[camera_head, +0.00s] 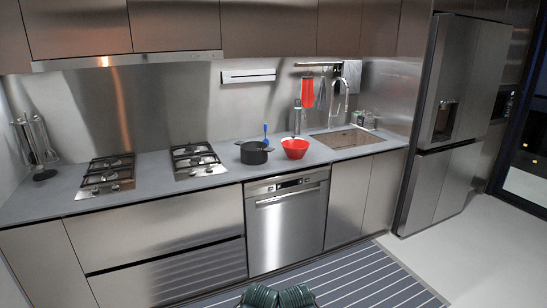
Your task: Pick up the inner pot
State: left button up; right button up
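A dark grey pot (254,156) with small side handles stands upright on the grey countertop, right of the gas burners. A blue-handled utensil (265,131) rises from or behind it; I cannot tell which. No other pot is visible, and I cannot tell if this is the inner pot. The pot's inside is too small to make out. Neither of my grippers can be made out. Two dark green ridged parts, likely my own arms, show at the bottom centre, far below and apart from the counter.
Two gas hobs (107,175) are on the left. A dishwasher (287,222) is below the counter. The striped runner (365,277) lies on the floor.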

aim_at(252, 153)
jog(key=i+z, duration=0.1)
jog(key=i, duration=0.4)
jog(key=i+j+z, duration=0.1)
jog(key=i, duration=0.35)
jog(key=i+j+z, duration=0.1)
jog(key=i, duration=0.4)
jog(key=i+j+z, duration=0.1)
jog(key=i, duration=0.35)
